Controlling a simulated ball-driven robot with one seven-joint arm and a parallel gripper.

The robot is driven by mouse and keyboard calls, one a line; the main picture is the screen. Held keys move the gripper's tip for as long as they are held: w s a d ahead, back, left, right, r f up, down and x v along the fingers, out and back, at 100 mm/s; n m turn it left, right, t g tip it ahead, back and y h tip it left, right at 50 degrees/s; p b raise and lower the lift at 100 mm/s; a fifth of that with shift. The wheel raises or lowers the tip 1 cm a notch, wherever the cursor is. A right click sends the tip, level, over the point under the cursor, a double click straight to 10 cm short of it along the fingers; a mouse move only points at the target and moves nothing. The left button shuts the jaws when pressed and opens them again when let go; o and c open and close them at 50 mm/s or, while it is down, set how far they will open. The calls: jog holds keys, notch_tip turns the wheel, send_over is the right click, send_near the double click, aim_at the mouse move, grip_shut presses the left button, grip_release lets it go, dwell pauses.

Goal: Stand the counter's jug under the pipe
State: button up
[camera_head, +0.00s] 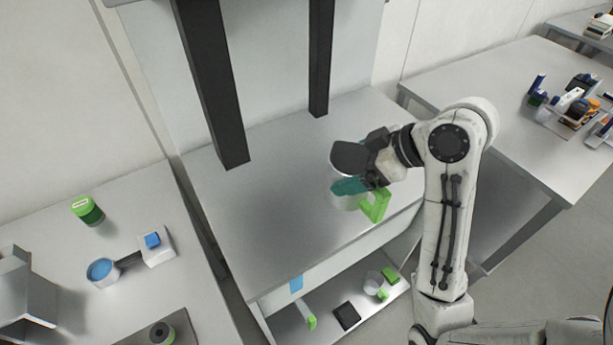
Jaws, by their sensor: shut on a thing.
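A clear jug with a green handle (377,207) is at the right part of the grey counter (275,200). The gripper hides much of the jug's upper part. The jug looks upright; I cannot tell whether its base touches the counter. I cannot make out a pipe in this view.
Two dark posts (211,85) (320,60) rise at the counter's back. A shelf below holds a small clear vessel (373,283) and green-ended items. The counter's middle is clear.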

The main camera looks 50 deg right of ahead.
jog(key=shift+w+d+f+b, duration=0.8)
jog(key=shift+w+f+b, duration=0.15)
jog(key=shift+w+f, duration=1.2)
jog(key=shift+w+d+f+b, duration=0.8)
jog(key=shift+w+f+b, duration=0.1)
jog(key=shift+w+f, duration=1.25)
jog(key=shift+w+d+f+b, duration=0.8)
jog(key=shift+w+f+b, duration=0.15)
jog(key=shift+w+f, duration=1.2)
jog(key=shift+f, duration=0.15)
jog(key=o, duration=0.9)
jog(key=shift+c, duration=0.2)
jog(key=shift+s+r, duration=0.2)
jog(key=shift+r, duration=0.2)
jog(key=v, duration=1.1)
jog(key=shift+s+r, duration=0.15)
jog(key=shift+r, duration=0.05)
